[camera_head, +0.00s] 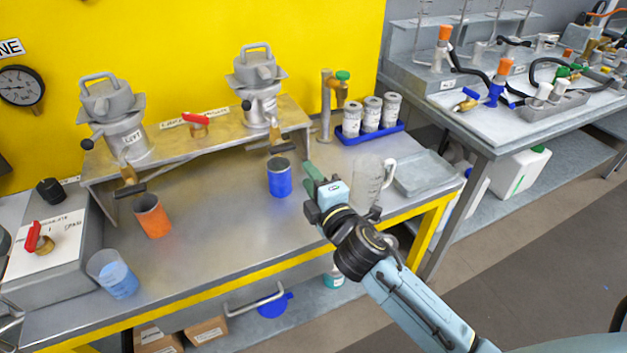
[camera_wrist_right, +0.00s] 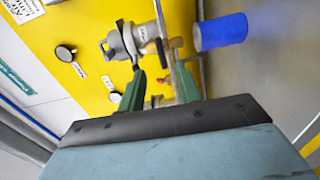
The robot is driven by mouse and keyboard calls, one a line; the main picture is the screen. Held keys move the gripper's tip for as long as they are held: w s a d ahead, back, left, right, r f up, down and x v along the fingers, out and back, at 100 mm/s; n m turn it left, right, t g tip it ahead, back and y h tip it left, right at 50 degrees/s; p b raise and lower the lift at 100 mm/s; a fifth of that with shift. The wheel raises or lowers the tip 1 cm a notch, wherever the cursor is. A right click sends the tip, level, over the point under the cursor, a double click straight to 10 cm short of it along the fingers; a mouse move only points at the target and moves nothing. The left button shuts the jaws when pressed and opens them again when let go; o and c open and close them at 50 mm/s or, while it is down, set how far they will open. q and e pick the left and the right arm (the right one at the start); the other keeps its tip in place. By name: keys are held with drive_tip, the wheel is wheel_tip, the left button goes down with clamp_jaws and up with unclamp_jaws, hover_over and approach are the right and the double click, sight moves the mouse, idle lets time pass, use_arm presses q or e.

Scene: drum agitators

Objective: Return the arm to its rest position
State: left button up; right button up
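My right gripper (camera_head: 312,178) is over the steel workbench (camera_head: 225,235), just right of a blue cylinder (camera_head: 279,180). In the right wrist view its two green fingers (camera_wrist_right: 158,78) stand apart with nothing held between them. The blue cylinder also shows in the wrist view (camera_wrist_right: 220,32), beyond the fingers and to the right, apart from them. My right arm comes in from the lower right.
An orange cup (camera_head: 153,216) and a clear beaker with blue contents (camera_head: 112,274) stand on the left. A clear jug (camera_head: 367,184) is close right of my gripper. Two grey drum agitators (camera_head: 120,120) stand on a raised shelf behind. The bench's middle front is clear.

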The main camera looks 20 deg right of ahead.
drive_tip(key=shift+s, duration=0.5)
